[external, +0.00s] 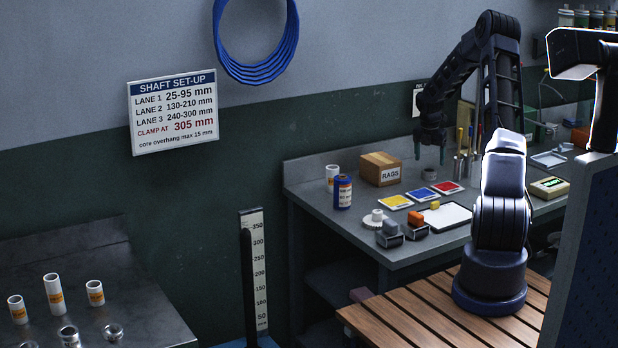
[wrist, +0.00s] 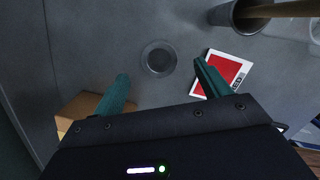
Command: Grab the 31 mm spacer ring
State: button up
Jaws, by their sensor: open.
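My gripper (external: 430,152) hangs open and empty above the back of the grey bench, its fingers pointing down. In the wrist view my gripper (wrist: 161,74) shows two spread teal fingers. A small grey round piece (wrist: 158,58) with a dark centre stands on the bench, lying in the picture between and slightly beyond the fingertips, untouched. It also shows below my gripper in the external view (external: 429,174). No size mark is readable on it, so I cannot tell if it is the 31 mm spacer ring. Short metal ring-like pieces (external: 113,332) stand on the left metal table.
A red card (wrist: 222,73) lies close to the right finger. A RAGS box (external: 381,169) stands left of my gripper, and a pot with a rod (wrist: 240,16) is at upper right. Yellow (external: 395,202) and blue (external: 422,194) cards lie in front.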

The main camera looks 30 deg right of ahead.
aim_at(429, 169)
jog(key=shift+w+d+f, duration=0.1)
jog(key=shift+f, duration=1.3)
jog(key=shift+w+d+f, duration=0.1)
jog(key=shift+f, duration=1.3)
jog(key=c, duration=1.1)
jog(key=shift+r, duration=0.1)
